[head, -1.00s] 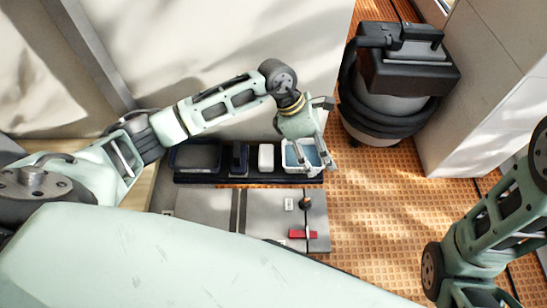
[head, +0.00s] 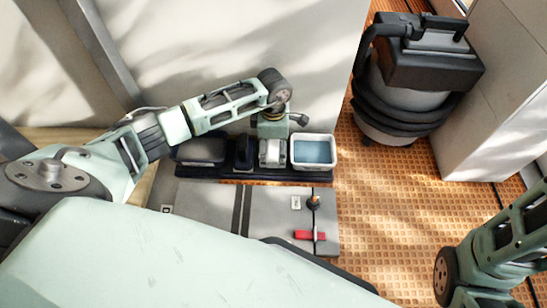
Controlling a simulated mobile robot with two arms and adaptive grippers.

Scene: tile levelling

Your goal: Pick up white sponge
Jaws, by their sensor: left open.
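The white sponge (head: 272,154) sits in a slot of the black tray (head: 240,175) at the back of the floor, between a narrow dark item and a white tub. It is partly hidden by my left gripper (head: 272,158), which points down right over it. The left gripper is open, with its fingers around or just above the sponge; I cannot tell whether they touch it. My right arm shows at the right edge, but its gripper is out of view.
The white tub (head: 298,160) holds bluish water, just right of the sponge. A dark box (head: 200,152) lies left. Grey tiles (head: 270,212) with a red wedge (head: 311,235) lie in front. A vacuum cleaner (head: 420,80) stands at the back right.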

